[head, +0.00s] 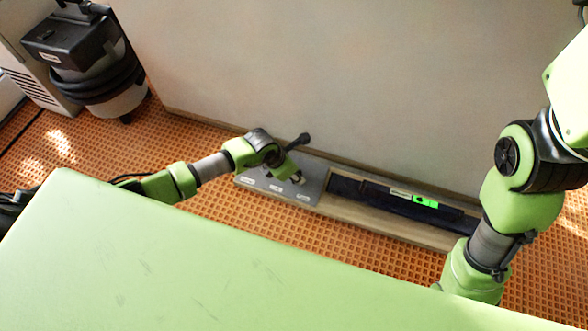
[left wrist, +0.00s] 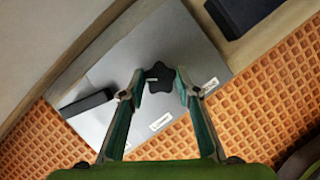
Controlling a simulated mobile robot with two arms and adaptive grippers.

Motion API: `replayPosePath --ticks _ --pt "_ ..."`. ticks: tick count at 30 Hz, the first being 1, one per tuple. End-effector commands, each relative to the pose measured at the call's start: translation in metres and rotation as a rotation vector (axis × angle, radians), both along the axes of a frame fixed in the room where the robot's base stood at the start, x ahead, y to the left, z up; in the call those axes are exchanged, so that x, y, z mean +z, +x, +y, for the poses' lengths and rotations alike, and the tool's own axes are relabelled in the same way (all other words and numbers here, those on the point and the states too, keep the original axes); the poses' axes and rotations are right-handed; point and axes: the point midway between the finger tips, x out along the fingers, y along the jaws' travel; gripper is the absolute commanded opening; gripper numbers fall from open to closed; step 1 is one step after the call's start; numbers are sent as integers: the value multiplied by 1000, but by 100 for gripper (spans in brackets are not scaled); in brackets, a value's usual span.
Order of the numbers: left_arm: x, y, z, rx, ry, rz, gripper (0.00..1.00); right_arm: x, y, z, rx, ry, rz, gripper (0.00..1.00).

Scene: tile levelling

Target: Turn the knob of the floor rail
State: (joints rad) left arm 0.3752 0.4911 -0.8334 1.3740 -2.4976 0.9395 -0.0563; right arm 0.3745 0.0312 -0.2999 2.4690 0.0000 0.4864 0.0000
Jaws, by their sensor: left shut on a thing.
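A black star-shaped knob (left wrist: 159,74) sits on the grey metal plate (left wrist: 150,38) of the floor rail. My left gripper (left wrist: 160,82) has its two fingers on either side of the knob, closed on it. In the head view my left gripper (head: 296,180) reaches down to the grey plate (head: 310,192) at the rail's left end, and the knob is mostly hidden there. The wooden rail (head: 350,214) lies along the foot of the pale wall. My right arm comes down at the right, but its gripper is out of sight behind my green body.
A black lever (head: 300,140) stands on the plate near my left wrist; it also shows in the left wrist view (left wrist: 88,103). A dark bar with a bright green display (head: 424,200) lies along the rail. A vacuum cleaner (head: 72,45) stands at upper left. Orange gridded floor surrounds the rail.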

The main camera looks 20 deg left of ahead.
Motion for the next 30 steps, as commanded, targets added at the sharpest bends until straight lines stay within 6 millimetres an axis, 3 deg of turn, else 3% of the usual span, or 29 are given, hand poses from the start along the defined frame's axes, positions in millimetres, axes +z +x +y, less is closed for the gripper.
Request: replayPosePath --ticks 6,7,9,22,30 --pt "0 1 0 0 -2 -2 9 0 0 0 0 -1 -1 34" --pt "0 1 0 0 -2 -2 33 0 0 0 0 -1 -1 34" --pt "0 1 0 -1 -1 -2 47 0 0 0 0 -1 -1 34" --pt "4 -1 2 -1 0 -1 47 0 0 0 0 0 -1 34" --pt "42 -12 12 -3 1 -4 47 0 0 0 0 0 -1 34"
